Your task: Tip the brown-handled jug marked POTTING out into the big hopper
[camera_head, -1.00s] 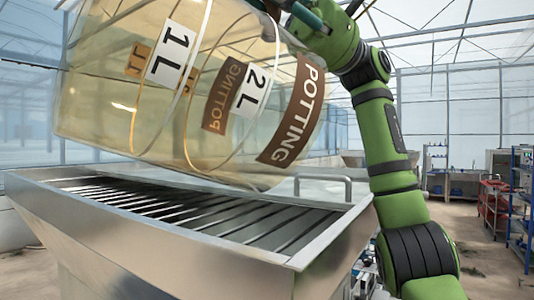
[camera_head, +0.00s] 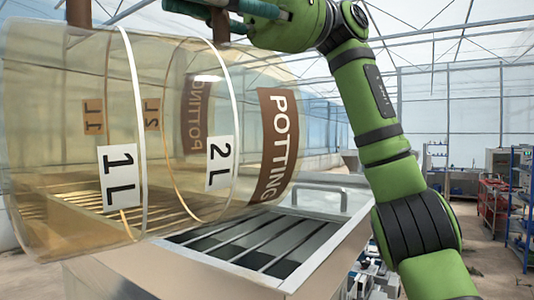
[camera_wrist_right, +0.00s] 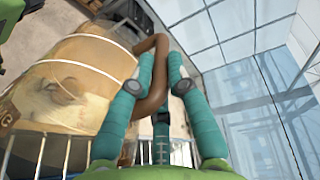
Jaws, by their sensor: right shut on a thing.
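The see-through, amber-tinted jug marked POTTING (camera_head: 262,110) lies on its side, nearly level, over the left part of the big steel hopper (camera_head: 322,265). Its 1 L and 2 L marks face me. The hopper's slatted grate shows through and beside it. I cannot tell whether anything is in the jug. My right gripper (camera_head: 235,8) is at the top of the head view, above the jug. In the right wrist view my right gripper (camera_wrist_right: 158,88) is shut on the brown handle (camera_wrist_right: 152,45) of the jug (camera_wrist_right: 65,85). My left gripper is not in view.
A blue shelf rack (camera_head: 520,215) and a red cart (camera_head: 490,207) stand far off at the right. A metal bar handle (camera_head: 320,192) rises at the hopper's far side. Greenhouse walls enclose the place.

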